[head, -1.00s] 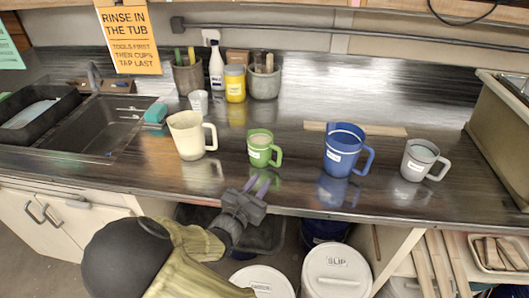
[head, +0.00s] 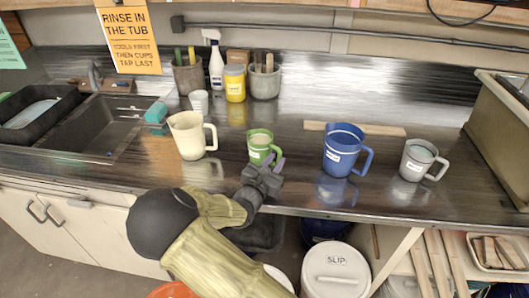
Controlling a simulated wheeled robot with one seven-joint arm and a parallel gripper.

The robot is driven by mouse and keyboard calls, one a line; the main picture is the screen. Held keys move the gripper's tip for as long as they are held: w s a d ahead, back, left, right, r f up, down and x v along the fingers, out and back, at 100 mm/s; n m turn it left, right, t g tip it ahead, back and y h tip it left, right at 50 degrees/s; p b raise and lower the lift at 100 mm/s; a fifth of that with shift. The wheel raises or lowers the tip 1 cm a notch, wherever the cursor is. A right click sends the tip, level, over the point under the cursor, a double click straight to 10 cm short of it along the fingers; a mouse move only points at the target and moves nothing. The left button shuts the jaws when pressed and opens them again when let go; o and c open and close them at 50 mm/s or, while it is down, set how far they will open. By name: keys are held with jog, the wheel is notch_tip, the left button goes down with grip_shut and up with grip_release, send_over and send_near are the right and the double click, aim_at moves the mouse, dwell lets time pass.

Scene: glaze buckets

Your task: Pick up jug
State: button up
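A cream jug (head: 187,137) with a spout and a handle on its right stands upright on the dark counter. A smaller green cup (head: 259,142), a large blue jug (head: 340,146) and a grey mug (head: 414,158) stand to its right. My gripper (head: 274,160) is at the counter's front edge, in front of the green cup, and overlaps its lower right part and handle. The fingers look apart with nothing held between them. I cannot tell whether they touch the green cup.
A sink (head: 88,130) lies at the left. A spray bottle (head: 216,66), a yellow jar (head: 235,84) and tool pots stand at the back. A wooden strip (head: 385,130) lies behind the blue jug. White buckets (head: 335,272) are below the counter.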

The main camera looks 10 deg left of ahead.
jog(key=x, duration=0.5)
jog(key=shift+s+d+p, duration=0.1)
jog(key=shift+p, duration=0.3)
grip_shut()
